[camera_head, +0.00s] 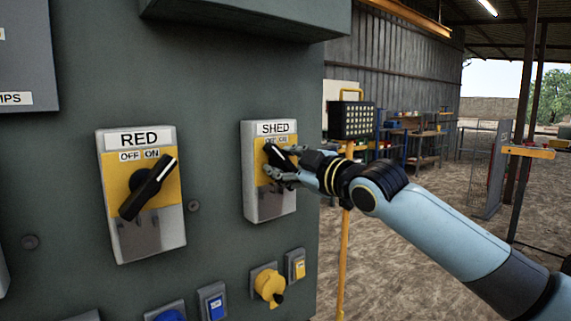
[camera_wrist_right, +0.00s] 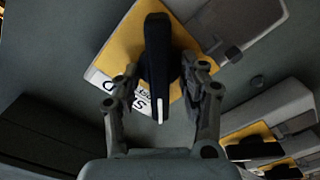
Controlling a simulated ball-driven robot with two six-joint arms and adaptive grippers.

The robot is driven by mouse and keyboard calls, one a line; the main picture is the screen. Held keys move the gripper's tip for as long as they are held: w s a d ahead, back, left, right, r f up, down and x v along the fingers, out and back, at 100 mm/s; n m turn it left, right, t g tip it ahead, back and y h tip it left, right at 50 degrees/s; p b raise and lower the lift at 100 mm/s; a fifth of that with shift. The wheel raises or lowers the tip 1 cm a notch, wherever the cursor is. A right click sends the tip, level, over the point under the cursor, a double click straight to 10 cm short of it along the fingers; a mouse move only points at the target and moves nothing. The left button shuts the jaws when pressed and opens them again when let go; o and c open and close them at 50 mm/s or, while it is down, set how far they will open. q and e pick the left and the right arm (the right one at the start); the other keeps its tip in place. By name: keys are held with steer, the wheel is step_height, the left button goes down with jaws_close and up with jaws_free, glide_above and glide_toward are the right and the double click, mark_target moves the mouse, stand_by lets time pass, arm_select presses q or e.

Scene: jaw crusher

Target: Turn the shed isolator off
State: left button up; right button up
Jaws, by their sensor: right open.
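The SHED isolator (camera_head: 270,205) is a pale box with a yellow plate on the green-grey cabinet, at the middle of the head view. Its black handle (camera_wrist_right: 157,55) has a white line and points up and left, on the OFF side of the plate. My right gripper (camera_head: 275,163) is at the handle and hides part of it and of the OFF/ON labels. In the wrist view the open right gripper (camera_wrist_right: 163,85) has a finger on each side of the handle's pointer end; contact is unclear. My left gripper is not in view.
The RED isolator (camera_head: 150,225) is to the left, its handle (camera_head: 148,188) pointing up-right toward ON. Below are a yellow socket (camera_head: 269,285) and a blue socket (camera_head: 212,303). A grey box (camera_head: 245,15) juts out above. A yellow post (camera_head: 345,250) stands beyond the cabinet edge.

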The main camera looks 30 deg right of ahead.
steer(key=s, duration=1.2)
steer(key=shift+d, duration=0.45)
